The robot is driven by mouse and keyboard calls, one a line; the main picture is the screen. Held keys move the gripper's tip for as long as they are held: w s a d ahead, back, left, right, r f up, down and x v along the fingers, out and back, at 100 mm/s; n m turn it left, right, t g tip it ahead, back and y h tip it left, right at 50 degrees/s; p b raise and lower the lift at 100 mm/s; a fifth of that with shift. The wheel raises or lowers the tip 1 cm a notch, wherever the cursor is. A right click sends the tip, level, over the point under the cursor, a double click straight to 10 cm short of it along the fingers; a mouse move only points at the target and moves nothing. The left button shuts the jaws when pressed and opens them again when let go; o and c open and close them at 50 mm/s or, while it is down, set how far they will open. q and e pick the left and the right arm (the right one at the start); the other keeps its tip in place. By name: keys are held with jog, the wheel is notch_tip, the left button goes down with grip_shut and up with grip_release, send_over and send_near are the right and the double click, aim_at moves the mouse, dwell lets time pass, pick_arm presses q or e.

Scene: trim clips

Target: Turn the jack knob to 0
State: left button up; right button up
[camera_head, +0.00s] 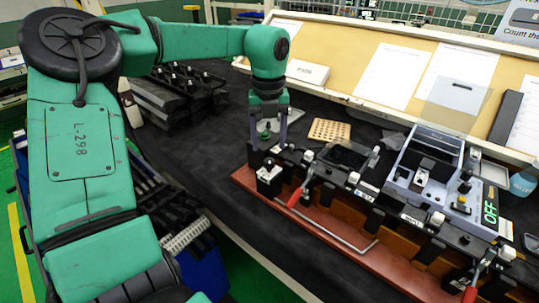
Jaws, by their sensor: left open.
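My left gripper (268,148) points straight down at the left end of a red-brown fixture board (330,240). Its two grey fingers are apart, with nothing visibly held between them. Just below the fingertips is a small silver block with a dark knob-like top (268,164), which may be the jack knob; its number marking is too small to read. The fingertips look near this top, but I cannot tell whether they touch it. My right gripper does not show.
Red-handled clamps (296,197) and a bent metal rod (345,240) lie along the board. Black racks (180,95) stand at back left.

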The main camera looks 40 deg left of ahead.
aim_at(269, 161)
pick_arm(q)
notch_tip(269, 161, down, 5)
jog(key=shift+w+d+p, duration=0.1)
jog(key=shift+d+p, duration=0.05)
jog(key=shift+p, duration=0.25)
jog(key=shift+f, duration=0.3)
jog(key=shift+c, duration=1)
grip_shut()
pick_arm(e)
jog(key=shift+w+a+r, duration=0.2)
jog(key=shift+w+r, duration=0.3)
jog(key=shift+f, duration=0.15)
